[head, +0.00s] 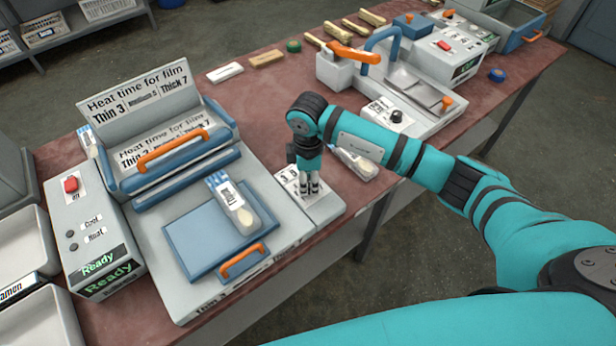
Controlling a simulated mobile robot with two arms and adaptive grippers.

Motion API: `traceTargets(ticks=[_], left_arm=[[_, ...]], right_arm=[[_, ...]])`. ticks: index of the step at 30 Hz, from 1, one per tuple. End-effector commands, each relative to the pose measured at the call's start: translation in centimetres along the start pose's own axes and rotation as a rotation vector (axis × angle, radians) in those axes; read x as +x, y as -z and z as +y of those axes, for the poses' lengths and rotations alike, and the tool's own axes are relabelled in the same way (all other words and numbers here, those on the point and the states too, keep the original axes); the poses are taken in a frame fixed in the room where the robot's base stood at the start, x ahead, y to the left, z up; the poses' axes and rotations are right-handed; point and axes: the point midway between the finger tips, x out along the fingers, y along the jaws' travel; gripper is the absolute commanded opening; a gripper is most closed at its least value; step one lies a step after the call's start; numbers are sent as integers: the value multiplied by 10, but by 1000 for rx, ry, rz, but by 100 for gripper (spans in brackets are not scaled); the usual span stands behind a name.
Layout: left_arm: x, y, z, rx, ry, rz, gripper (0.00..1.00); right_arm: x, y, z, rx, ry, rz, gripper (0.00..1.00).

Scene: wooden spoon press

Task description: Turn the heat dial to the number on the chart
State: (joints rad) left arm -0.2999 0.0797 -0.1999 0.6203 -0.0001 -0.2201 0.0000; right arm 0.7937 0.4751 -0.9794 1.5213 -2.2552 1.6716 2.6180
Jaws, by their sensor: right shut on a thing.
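The chart (137,92) stands at the back of the left press and reads "Heat time for film", Thin 3, Medium 5, Thick 7. A second copy (165,140) shows lower down, behind the orange handle. My right gripper (309,191) points down over the white numbered dial plate (289,176) at the press's right side. It is shut on the heat dial, which the fingers hide, so its setting cannot be read. A packed wooden spoon (238,207) lies on the blue plate (195,240) of the press. My left gripper is out of view.
A box with a red button (71,184) and a green "Ready" display (100,264) stands at left. Another packed spoon (354,163) lies behind my right arm. A second machine with a black dial (396,116) stands farther back on the red table (262,118).

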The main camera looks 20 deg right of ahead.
Motion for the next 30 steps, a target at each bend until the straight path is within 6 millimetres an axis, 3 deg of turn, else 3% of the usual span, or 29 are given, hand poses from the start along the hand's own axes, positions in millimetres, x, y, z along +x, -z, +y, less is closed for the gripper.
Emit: traceTargets(ticks=[21, 22, 27, 30], left_arm=[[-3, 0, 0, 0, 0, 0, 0], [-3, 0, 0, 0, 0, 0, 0], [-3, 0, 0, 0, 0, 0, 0], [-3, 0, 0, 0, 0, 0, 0]], right_arm=[[-2, 0, 2, 79, -5, 2, 0], [-2, 0, 2, 79, -5, 2, 33], [-1, 0, 1, 77, -3, 1, 53], [-1, 0, 1, 77, -2, 1, 53]])
